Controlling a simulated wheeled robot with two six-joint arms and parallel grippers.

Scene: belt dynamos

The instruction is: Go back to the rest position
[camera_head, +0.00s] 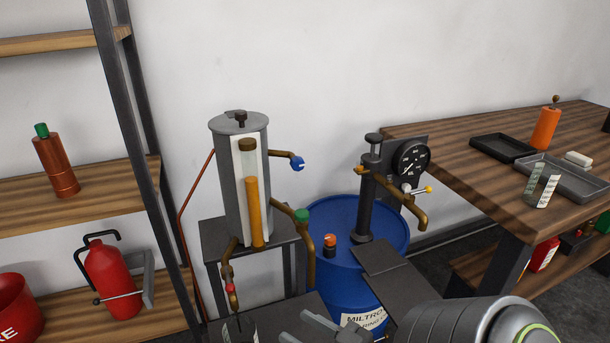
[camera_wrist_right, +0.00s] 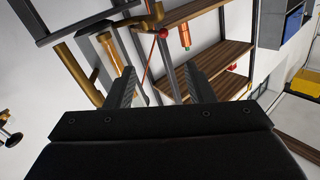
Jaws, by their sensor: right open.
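My right gripper (camera_head: 302,328) shows at the bottom edge of the head view, in front of the blue drum and partly cut off by the frame. In the right wrist view its two dark ribbed fingers (camera_wrist_right: 160,80) stand apart with nothing held between them. Behind the fingers in that view are brass pipes, a red knob (camera_wrist_right: 163,33) and wooden shelves. My left gripper is in neither view.
A grey cylinder apparatus (camera_head: 229,165) with brass taps stands on a dark stand. A blue drum (camera_head: 335,270) carries a pump and gauge (camera_head: 411,161). A shelf rack (camera_head: 80,195) is at left, a wooden workbench (camera_head: 480,185) with trays at right.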

